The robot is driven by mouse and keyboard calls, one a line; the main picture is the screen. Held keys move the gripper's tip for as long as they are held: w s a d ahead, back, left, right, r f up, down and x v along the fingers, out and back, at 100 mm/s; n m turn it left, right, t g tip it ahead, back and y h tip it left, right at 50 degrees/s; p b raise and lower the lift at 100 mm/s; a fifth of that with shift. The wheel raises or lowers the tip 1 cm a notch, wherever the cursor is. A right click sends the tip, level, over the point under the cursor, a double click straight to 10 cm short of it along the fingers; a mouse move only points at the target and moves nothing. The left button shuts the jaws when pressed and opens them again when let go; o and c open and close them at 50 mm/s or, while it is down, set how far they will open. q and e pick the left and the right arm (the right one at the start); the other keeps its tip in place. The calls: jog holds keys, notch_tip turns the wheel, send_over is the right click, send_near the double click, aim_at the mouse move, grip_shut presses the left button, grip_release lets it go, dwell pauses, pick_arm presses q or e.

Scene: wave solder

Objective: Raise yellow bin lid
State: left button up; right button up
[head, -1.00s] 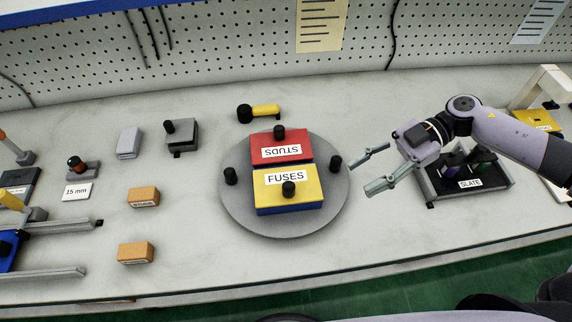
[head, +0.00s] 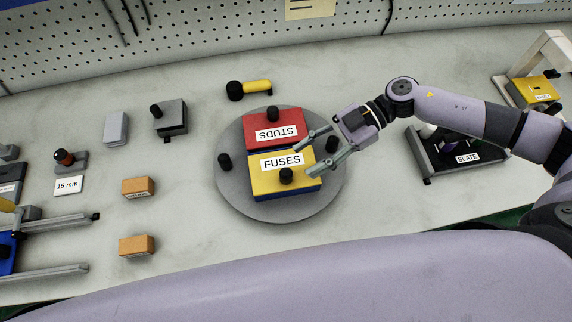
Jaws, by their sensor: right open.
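The yellow bin lid (head: 268,184), labelled FUSES, lies flat on a blue bin (head: 290,194). It has a black knob (head: 286,175) near its front edge. The bin stands on a round grey turntable (head: 238,198), in front of a red-lidded bin (head: 262,120) labelled STUDS. My right gripper (head: 301,164) is open and empty, coming in from the right. Its fingertips are over the right part of the lid, behind and right of the black knob. I cannot tell its height above the lid. My left gripper is not in view.
Black posts stand on the turntable rim at left (head: 224,161) and at right (head: 332,145), the right one close to my gripper. A black SLATE tray (head: 480,174) lies under my right arm. Orange boxes (head: 138,187) stand left. The bench in front is clear.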

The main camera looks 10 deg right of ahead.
aim_at(288, 171)
jog(key=p+x, duration=0.1)
jog(key=x, duration=0.4)
jog(key=shift+s+a, duration=0.15)
jog(key=shift+a, duration=0.15)
jog(key=shift+a+f, duration=0.15)
jog(key=shift+a, duration=0.1)
jog(key=shift+s+a+f, duration=0.1)
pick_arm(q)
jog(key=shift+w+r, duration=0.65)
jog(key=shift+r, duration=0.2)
pick_arm(e)
grip_shut()
